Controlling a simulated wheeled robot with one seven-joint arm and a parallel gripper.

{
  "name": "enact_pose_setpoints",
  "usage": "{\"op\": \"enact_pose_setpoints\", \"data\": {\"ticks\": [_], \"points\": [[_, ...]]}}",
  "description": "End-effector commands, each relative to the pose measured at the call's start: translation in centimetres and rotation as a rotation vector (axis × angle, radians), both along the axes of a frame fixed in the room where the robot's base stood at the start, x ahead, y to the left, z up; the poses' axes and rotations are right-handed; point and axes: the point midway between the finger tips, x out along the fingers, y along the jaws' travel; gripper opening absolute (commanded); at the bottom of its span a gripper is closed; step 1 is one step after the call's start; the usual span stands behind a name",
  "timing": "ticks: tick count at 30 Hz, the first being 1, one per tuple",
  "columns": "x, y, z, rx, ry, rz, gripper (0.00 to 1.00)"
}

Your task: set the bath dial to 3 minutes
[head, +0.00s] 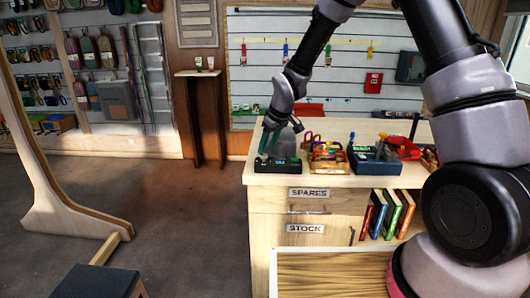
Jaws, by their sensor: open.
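A small dark box with a green-lit front (277,167) stands at the left front corner of the wooden counter; it looks like the bath. Its dial and setting are too small to make out. My gripper (268,145) points down just over this box, its teal fingers apart, with nothing seen between them. I cannot tell whether the fingers touch the box or straddle a dial. A grey shape rises right behind the gripper and is partly hidden.
On the counter (262,181), a wooden tray of colourful gear (327,157) and a dark blue box (374,161) stand right of the gripper. Below are a SPARES drawer (270,199), a STOCK drawer and several books (390,215). A wooden stand (203,118) is behind left.

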Motion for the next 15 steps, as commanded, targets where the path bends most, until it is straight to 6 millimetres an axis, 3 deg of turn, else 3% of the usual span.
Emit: {"op": "enact_pose_setpoints", "data": {"ticks": [6, 15], "points": [[0.7, 0.7, -2.4, 0.0, 0.001, -0.002, 0.49], [0.9, 0.8, -2.9, 0.0, 0.0, -0.001, 0.49]]}}
